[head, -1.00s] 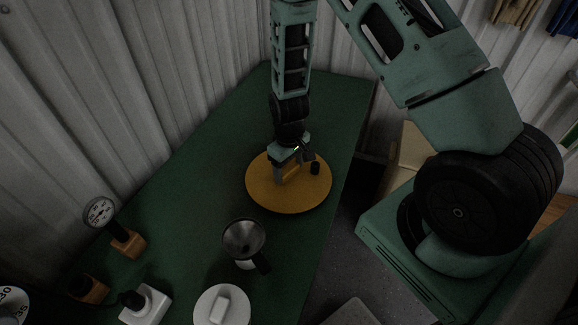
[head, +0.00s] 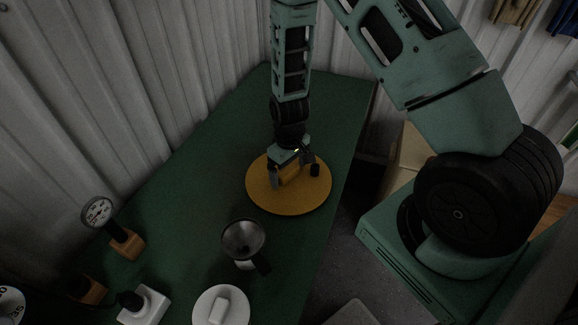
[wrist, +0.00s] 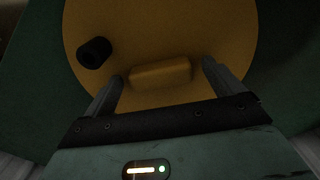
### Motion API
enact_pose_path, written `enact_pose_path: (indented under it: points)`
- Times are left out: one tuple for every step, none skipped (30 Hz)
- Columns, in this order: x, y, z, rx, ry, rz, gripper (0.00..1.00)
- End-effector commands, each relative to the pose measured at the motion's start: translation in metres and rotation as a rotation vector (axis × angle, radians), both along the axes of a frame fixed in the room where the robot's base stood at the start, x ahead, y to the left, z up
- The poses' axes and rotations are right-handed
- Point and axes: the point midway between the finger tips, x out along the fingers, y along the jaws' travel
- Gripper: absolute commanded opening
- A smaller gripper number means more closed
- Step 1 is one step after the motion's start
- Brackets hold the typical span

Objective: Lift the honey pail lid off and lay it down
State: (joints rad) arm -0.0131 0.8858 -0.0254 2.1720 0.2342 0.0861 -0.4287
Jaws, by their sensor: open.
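A round ochre-yellow lid (head: 262,194) appears to lie flat on the green bench; no pail wall shows beneath it. A raised yellow bar handle (wrist: 160,72) stands at its middle, and a short black cylinder (wrist: 94,52) sits on it, off to one side. My gripper (head: 293,173) is over the lid's middle, pointing down and open. In the wrist view, my gripper (wrist: 163,82) has one finger on each side of the handle, with a gap at both ends. A white round piece with a bar grip (head: 220,307) is at the bottom of the head view.
A metal funnel (head: 243,240) with a dark handle stands in front of the lid. A dial gauge (head: 99,212) on a wooden block and a white box (head: 144,305) are at the left. The green bench (head: 300,100) is clear behind the lid, up to the corrugated wall.

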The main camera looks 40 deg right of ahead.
Motion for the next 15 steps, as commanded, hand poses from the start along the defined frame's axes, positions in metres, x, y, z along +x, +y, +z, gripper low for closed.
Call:
enact_pose_path:
  points:
    - [0.000,0.000,0.001,0.000,0.000,0.000,0.93]
    - [0.000,0.000,0.002,0.000,-0.001,0.000,0.93]
    - [0.000,0.000,0.004,0.000,-0.001,0.001,0.93]
    - [0.001,0.000,0.007,0.000,-0.002,0.001,0.93]
    - [0.001,0.000,0.010,0.000,-0.002,0.001,0.93]
    - [0.001,0.000,0.014,-0.001,-0.002,0.002,0.93]
    - [0.001,0.000,0.019,0.000,-0.004,0.002,0.93]
    - [0.001,0.000,0.024,0.000,-0.004,0.002,0.93]
    - [0.001,0.000,0.031,0.000,-0.005,0.002,0.93]
    - [0.002,0.000,0.037,-0.001,-0.006,0.001,0.93]
    - [0.002,0.000,0.043,-0.001,-0.006,0.001,0.93]
    - [0.002,0.000,0.051,-0.001,-0.006,0.001,0.93]
    - [0.001,0.000,0.057,0.000,-0.005,0.001,0.93]
    - [0.001,0.000,0.063,0.000,-0.006,0.001,0.93]
    - [0.001,0.000,0.072,0.000,-0.006,0.002,0.93]
